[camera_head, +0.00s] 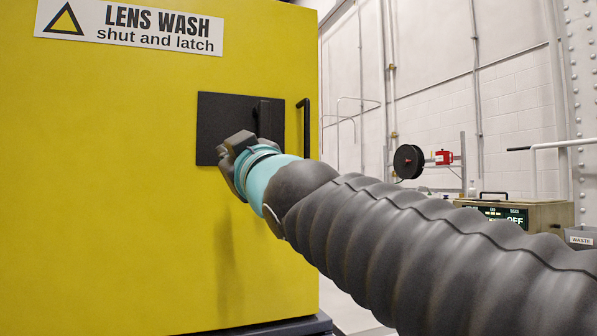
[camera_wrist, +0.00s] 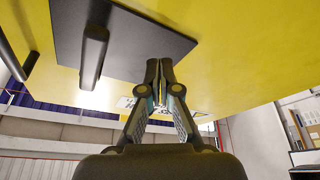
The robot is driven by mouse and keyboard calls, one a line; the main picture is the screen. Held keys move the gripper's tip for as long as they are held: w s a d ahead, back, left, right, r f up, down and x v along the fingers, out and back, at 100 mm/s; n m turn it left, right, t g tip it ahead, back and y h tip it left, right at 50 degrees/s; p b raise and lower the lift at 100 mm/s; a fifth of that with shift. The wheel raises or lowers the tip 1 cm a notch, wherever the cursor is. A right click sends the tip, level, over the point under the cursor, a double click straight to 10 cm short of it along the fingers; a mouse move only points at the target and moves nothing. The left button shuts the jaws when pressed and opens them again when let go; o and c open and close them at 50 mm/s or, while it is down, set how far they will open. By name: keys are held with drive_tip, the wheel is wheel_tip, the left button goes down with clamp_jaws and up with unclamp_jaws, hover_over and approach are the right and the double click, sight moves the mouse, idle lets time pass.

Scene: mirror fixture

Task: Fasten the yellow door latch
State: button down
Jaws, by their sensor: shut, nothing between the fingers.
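The yellow door (camera_head: 110,180) fills the left of the head view and looks closed, though its edge gap cannot be made out. A black plate (camera_head: 222,115) on it carries a dark upright latch lever (camera_head: 263,112); a black bar handle (camera_head: 304,118) stands to its right. My gripper (camera_head: 235,150) is in front of the plate's lower left part, its fingertips hard to see there. In the wrist view my gripper (camera_wrist: 159,70) is shut and empty, fingertips by the plate's edge (camera_wrist: 150,30). The latch lever (camera_wrist: 95,58) is apart, left of the fingers.
A white sign (camera_head: 130,28) reading "LENS WASH shut and latch" is above the plate. The yellow face below the plate is bare.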

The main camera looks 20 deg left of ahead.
drive_tip(key=s+d+p, duration=0.4)
drive_tip(key=d, duration=0.5)
drive_tip(key=shift+s+p, duration=0.25)
drive_tip(key=shift+p, duration=0.05)
